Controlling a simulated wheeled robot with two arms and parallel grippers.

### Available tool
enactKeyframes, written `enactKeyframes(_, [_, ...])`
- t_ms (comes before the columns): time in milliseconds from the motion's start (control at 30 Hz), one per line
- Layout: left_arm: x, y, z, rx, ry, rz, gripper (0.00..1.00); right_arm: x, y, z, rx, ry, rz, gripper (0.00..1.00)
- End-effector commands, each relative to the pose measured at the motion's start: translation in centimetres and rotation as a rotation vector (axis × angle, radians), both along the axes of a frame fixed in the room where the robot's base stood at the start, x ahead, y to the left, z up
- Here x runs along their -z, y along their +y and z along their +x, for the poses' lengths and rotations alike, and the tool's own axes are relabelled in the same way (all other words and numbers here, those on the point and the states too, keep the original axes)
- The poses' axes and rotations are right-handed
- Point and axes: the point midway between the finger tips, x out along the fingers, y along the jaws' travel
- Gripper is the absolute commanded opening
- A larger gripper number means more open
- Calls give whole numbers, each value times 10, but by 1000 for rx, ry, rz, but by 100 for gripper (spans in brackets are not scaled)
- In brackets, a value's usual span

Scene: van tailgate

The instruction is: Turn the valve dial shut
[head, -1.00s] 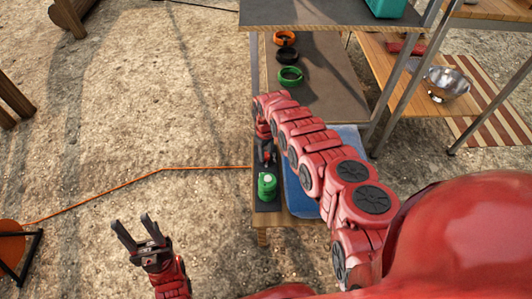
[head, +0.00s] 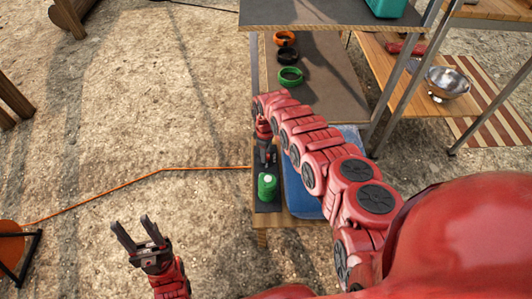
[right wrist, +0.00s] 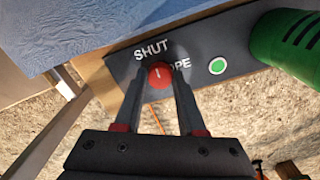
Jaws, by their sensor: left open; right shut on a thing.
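The valve dial is a small red knob (right wrist: 160,76) with a white mark, on a dark panel (right wrist: 205,48). In the right wrist view, the word SHUT is above it and the partly covered word starting "OPE" is to its right. The white mark points roughly upward, toward the SHUT side. My right gripper (right wrist: 160,105) is shut on the dial, one finger on each side. In the head view the right gripper (head: 266,158) hides the dial. My left gripper (head: 139,233) is open and empty, over the ground at the lower left.
A green cylinder (head: 267,187) stands at the panel's near end, close to my right gripper. A green dot (right wrist: 217,66) is on the panel. A blue surface (head: 307,201) lies to the right.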

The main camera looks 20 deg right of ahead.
Motion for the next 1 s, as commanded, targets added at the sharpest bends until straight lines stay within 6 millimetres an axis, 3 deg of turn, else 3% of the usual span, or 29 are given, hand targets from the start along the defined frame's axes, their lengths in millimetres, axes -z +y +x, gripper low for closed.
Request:
enactKeyframes(133, [0, 0, 0, 0, 0, 0, 50, 0, 0, 1, 0, -3, 0, 0])
enactKeyframes(167, [0, 0, 0, 0, 0, 0, 50, 0, 0, 1, 0, -2, 1, 41])
enactKeyframes(333, [0, 0, 0, 0, 0, 0, 50, 0, 0, 0, 1, -1, 0, 69])
enactKeyframes(667, [-3, 0, 0, 0, 1, -1, 50, -5, 0, 0, 1, -1, 0, 69])
enactKeyframes(1000, [-40, 0, 1, 1, 4, -5, 50, -70, -2, 0, 2, 0, -4, 69])
